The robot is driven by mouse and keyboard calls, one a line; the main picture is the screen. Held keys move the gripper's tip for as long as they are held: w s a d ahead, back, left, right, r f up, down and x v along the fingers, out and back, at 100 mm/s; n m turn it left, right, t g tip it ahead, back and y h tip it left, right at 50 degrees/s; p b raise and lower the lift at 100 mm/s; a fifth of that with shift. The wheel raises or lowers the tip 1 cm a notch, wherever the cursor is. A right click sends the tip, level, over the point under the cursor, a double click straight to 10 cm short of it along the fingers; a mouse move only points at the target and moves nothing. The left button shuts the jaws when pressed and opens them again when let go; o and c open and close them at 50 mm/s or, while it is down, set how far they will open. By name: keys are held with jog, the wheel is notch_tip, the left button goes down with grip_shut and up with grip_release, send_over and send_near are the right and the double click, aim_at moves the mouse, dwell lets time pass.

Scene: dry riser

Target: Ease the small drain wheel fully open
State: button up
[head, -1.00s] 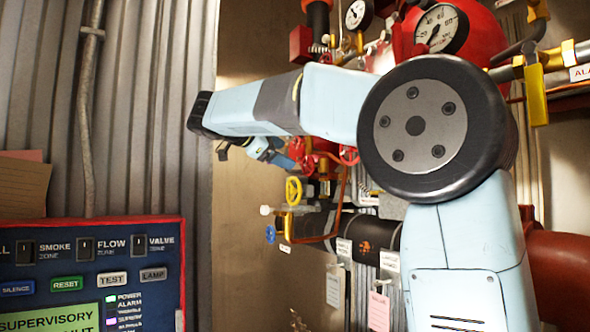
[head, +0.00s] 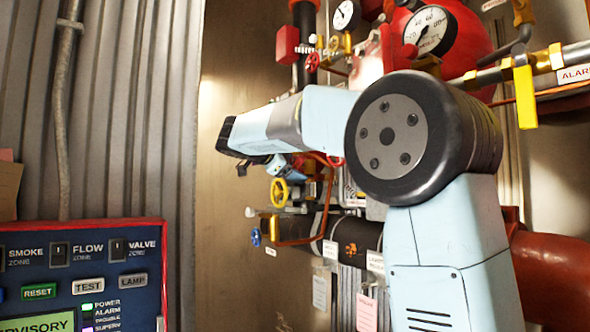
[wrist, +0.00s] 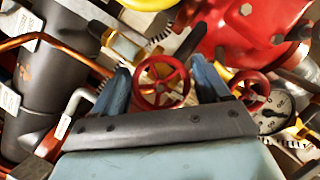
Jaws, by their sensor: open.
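In the wrist view, my gripper (wrist: 163,72) is open, with one blue finger on each side of a small red spoked wheel (wrist: 161,84). The wheel shows between the fingers; I cannot tell whether either finger touches it. A second red wheel (wrist: 250,89) is just right of the right finger. No readable label here shows which one is the drain wheel.
A pressure gauge (wrist: 273,112) and a red flanged body (wrist: 240,25) crowd the right of the wrist view. A copper pipe (wrist: 50,42) crosses the left. In the head view, an alarm panel (head: 85,275) stands at lower left, and bare wall (head: 225,240) lies left of the pipework.

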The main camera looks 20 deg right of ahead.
jog(key=shift+w+d, duration=0.1)
jog(key=shift+d, duration=0.1)
jog(key=c, duration=0.5)
jog(key=shift+d, duration=0.2)
jog(key=shift+c, duration=0.8)
jog(key=shift+a, duration=0.2)
